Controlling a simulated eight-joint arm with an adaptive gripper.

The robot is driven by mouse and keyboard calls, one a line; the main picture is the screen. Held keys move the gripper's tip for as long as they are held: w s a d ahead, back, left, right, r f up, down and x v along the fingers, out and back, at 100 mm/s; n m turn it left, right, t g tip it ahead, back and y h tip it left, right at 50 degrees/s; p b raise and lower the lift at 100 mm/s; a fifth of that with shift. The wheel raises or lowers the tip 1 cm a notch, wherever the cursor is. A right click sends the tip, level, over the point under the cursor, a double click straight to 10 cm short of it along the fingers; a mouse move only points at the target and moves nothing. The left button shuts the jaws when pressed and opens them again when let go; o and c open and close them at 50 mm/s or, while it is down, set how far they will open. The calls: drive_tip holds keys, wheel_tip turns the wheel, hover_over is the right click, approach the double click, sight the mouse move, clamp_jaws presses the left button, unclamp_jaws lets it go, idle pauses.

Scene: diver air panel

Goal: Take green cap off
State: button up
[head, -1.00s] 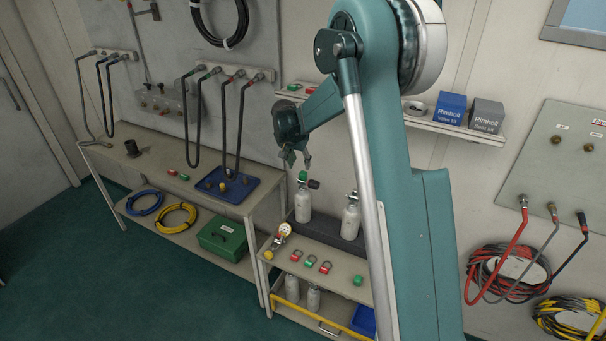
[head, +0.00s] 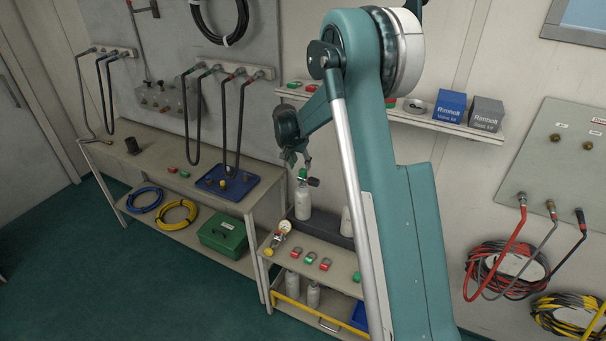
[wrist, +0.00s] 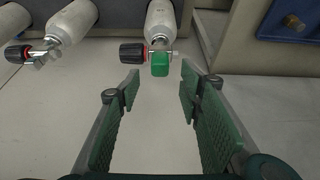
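The green cap (head: 303,174) sits on the valve at the top of a pale grey cylinder (head: 303,201), which stands upright on the trolley's upper level. In the wrist view the green cap (wrist: 160,64) shows just beyond the fingertips, roughly centred between them. A black knob (wrist: 132,53) sticks out to the left of the cap on the same valve. My gripper (head: 296,159) is open and empty just above the cap; its two green-padded fingers (wrist: 160,78) show wide apart in the wrist view. No contact with the cap is visible.
A second cylinder (wrist: 74,20) with a black-knobbed valve stands beside the first. The trolley shelf (head: 340,263) holds red and green small parts and a gauge (head: 284,227). A workbench with a blue tray (head: 226,184) stands to the left.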

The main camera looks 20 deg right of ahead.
sight(303, 170)
drive_tip(key=shift+f, duration=0.2)
idle(0.3)
drive_tip(key=shift+p+x, duration=0.3)
drive_tip(key=shift+x, duration=2.35)
drive_tip(key=c, duration=0.8)
